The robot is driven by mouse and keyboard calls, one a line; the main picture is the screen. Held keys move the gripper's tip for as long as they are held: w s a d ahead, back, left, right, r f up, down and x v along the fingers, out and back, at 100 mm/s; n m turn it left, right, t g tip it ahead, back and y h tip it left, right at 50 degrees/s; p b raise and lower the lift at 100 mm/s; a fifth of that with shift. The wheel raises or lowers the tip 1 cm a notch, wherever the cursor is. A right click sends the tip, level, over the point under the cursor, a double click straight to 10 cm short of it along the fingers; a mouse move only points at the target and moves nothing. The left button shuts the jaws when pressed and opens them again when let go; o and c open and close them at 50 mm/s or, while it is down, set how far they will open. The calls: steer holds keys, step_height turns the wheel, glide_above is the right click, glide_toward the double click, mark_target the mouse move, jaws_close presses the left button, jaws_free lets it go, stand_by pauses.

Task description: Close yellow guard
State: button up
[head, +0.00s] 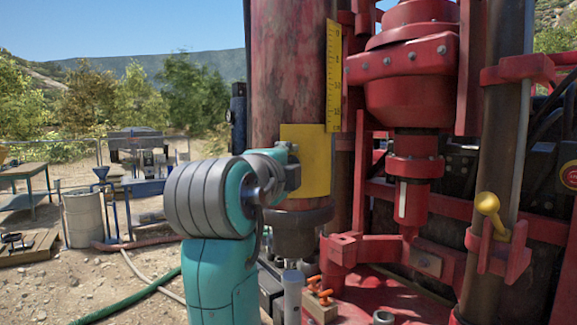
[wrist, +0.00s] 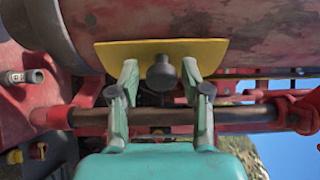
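The yellow guard (head: 315,155) is a flat plate in front of the large worn red cylinder in the head view. It also shows in the wrist view (wrist: 213,52), with a dark round knob (wrist: 161,73) at its middle. My gripper (wrist: 160,70) is open, with one finger on each side of the knob and a visible gap on both sides. The fingertips reach the plate's edge; I cannot tell if they touch it. In the head view my teal and grey wrist hides the knob and most of my gripper.
The red cylinder (head: 290,60) carries a yellow scale (head: 333,75). Red machinery (head: 415,80) and a yellow-handled lever (head: 490,207) stand to the right. A grey barrel (head: 84,217), a table (head: 25,180) and a green hose (head: 125,297) lie left, with open gravel between.

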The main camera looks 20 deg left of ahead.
steer(key=shift+s, duration=0.15)
steer(key=s, duration=1.1)
steer(key=shift+s, duration=0.4)
